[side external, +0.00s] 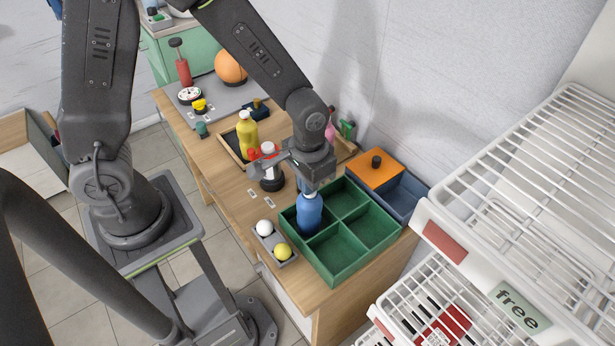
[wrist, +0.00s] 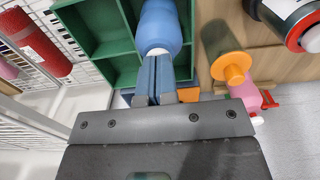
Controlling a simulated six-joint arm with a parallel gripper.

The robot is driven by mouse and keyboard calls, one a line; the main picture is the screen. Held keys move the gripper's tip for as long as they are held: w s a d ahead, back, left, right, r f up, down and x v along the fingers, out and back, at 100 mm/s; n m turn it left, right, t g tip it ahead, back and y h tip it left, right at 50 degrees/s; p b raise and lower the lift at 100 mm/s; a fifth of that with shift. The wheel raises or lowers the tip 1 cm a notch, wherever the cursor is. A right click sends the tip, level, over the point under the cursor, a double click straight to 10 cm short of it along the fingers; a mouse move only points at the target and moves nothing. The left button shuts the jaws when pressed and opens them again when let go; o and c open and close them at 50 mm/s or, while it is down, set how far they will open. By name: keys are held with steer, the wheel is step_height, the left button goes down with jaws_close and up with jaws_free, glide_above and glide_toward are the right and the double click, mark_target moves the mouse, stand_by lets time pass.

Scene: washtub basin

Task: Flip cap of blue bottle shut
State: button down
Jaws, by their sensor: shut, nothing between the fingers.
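The blue bottle (side external: 309,214) stands upright in the left compartment of the green divided tray (side external: 333,281) in the side external view. In the wrist view the bottle (wrist: 161,27) is at top centre, with a white part (wrist: 158,51) at its near end by my fingertips. My gripper (side external: 309,189) is directly over the bottle's top in the side external view. In the wrist view my gripper's fingers (wrist: 157,62) are together with nothing between them, close to or touching the top. The fingers hide most of the cap, so I cannot tell its angle.
Left of the tray, a small holder has a white ball (side external: 264,227) and a yellow ball (side external: 282,251). A yellow bottle (side external: 247,136) and a dark-and-white bottle (side external: 271,180) stand behind.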

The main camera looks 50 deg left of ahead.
steer(key=shift+s+a+f, duration=0.1)
steer(key=shift+s+f, duration=0.2)
steer(key=shift+f, duration=0.4)
steer(key=shift+r, duration=0.1)
step_height(320, 180, up, 15)
steer(key=shift+w+f, duration=0.2)
steer(key=shift+w, duration=0.05)
steer(key=s+a+r+t, duration=0.5)
steer(key=s+a+r, duration=0.1)
steer(key=s, duration=0.4)
steer(key=shift+s+a+r, duration=0.15)
steer(key=shift+a+r, duration=0.25)
steer(key=shift+r, duration=0.45)
